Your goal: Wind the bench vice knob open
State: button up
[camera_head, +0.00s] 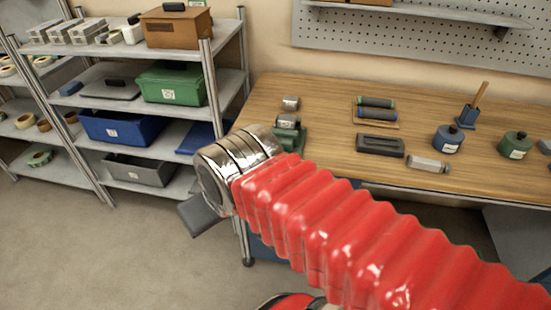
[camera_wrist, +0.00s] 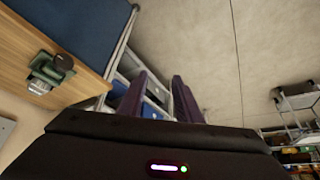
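The bench vice (camera_head: 291,138) is a small green body with silvery metal parts, at the left front of the wooden workbench, partly hidden behind my wrist in the head view. In the wrist view the vice (camera_wrist: 43,68) is at the left, tilted by the camera angle, at the bench edge. A rounded metal part, perhaps its knob (camera_wrist: 64,61), shows there. My gripper (camera_wrist: 158,92) has two dark fingers apart with nothing between them, pointing past the vice toward the shelving. In the head view one grey finger shows, left of the bench and apart from the vice.
The workbench (camera_head: 330,105) carries a tool tray, a dark block (camera_head: 380,144), a blue bottle (camera_head: 448,139) and a green bottle (camera_head: 515,146). Metal shelving (camera_head: 208,75) with boxes and tape reels stands to the left. Floor (camera_head: 90,240) in front of the shelving is clear.

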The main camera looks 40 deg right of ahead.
jog(key=shift+o, duration=0.9)
jog(key=w+d+r+m+g, duration=0.1)
jog(key=w+d+m+g, duration=0.1)
jog(key=w+d+m, duration=1.05)
jog(key=d+f+m+y, duration=0.1)
jog(key=d+f+m, duration=0.1)
jog(key=d+m, duration=0.6)
jog(key=d+f+m+y, duration=0.1)
jog(key=d+f+m, duration=0.1)
jog(key=d+m, duration=0.6)
jog(key=d, duration=0.5)
jog(key=shift+d+f+y, duration=0.25)
jog(key=shift+d+y, duration=0.15)
jog(key=shift+w, duration=0.1)
